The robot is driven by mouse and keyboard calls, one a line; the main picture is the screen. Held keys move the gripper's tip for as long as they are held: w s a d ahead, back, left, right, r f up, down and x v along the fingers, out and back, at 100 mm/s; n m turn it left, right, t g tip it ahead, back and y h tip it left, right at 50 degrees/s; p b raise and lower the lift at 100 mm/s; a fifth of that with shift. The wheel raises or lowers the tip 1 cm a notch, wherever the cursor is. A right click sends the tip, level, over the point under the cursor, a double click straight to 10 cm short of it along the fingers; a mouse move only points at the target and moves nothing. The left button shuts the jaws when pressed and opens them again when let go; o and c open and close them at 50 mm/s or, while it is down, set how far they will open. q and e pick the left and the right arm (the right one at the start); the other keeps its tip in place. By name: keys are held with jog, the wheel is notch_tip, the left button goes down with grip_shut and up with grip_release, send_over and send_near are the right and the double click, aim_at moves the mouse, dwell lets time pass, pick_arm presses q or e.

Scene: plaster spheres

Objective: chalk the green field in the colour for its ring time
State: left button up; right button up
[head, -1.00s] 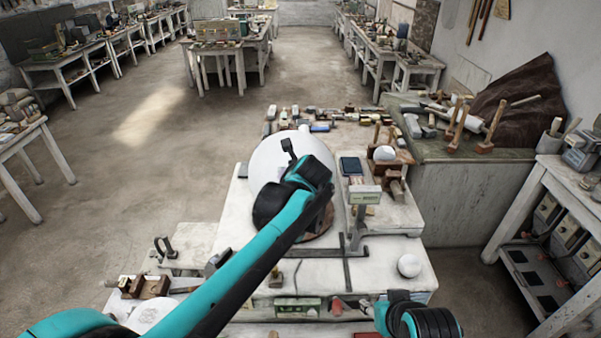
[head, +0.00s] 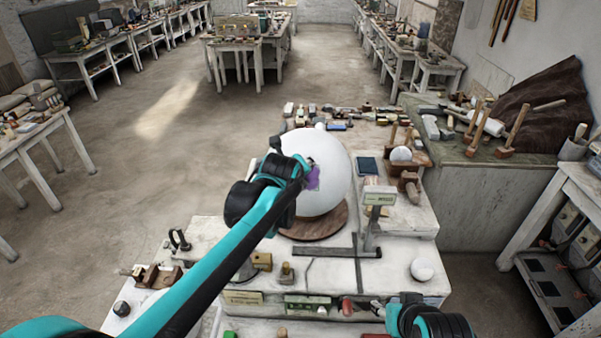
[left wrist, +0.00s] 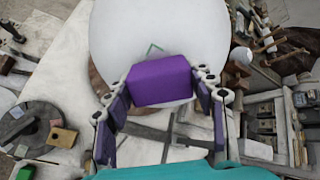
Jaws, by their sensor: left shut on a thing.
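A large white plaster sphere (head: 325,165) stands on a round wooden base (head: 322,224) on the white workbench. My left gripper (left wrist: 162,88) is shut on a purple block of chalk (left wrist: 160,80) in front of the sphere. The block also shows as a purple patch in the head view (head: 313,179). A thin green outline (left wrist: 152,48) shows on the sphere just beyond the block, its lower part hidden. Whether chalk and sphere touch, I cannot tell. My right arm shows only in part at the bottom of the head view; its fingers are not visible.
A stand with a small display (head: 380,196) and a dark tablet (head: 368,166) are right of the sphere. A small white ball (head: 421,269) sits on the bench's right. Several blocks and tools line the bench's far and front edges. Open floor lies left.

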pick_arm(q)
jog(key=shift+a, duration=0.15)
jog(key=shift+w+f+b, duration=0.3)
jog(key=shift+w+f, duration=0.05)
jog(key=shift+w, duration=0.15)
dwell(0.4)
